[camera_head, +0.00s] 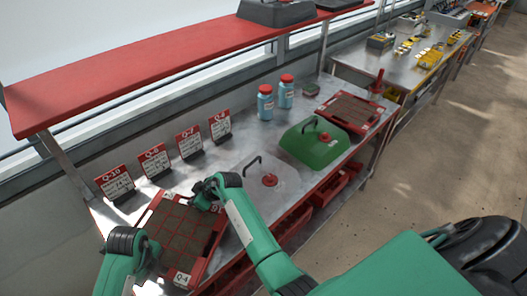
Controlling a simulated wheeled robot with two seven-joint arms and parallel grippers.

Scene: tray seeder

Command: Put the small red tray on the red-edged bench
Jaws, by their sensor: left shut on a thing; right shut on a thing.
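A red tray (211,252) of brown soil cells, with a Q-4 label on its near side, is at the lower left of the head view. It is over the near left part of the metal bench (246,142), which has red parts along its front. I cannot tell whether the tray rests on the bench or is just above it. My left gripper (150,251) is shut on the tray's left side, its fingers partly hidden by my wrist. My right gripper (205,194) is shut on the tray's far right side.
Several Q cards stand behind the tray, including one card (189,143). Two blue bottles (265,105) stand farther back. A clear cover with a black handle (254,163), a green lid (310,148) and another red tray (375,123) lie rightward. A red shelf (150,75) overhangs the back.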

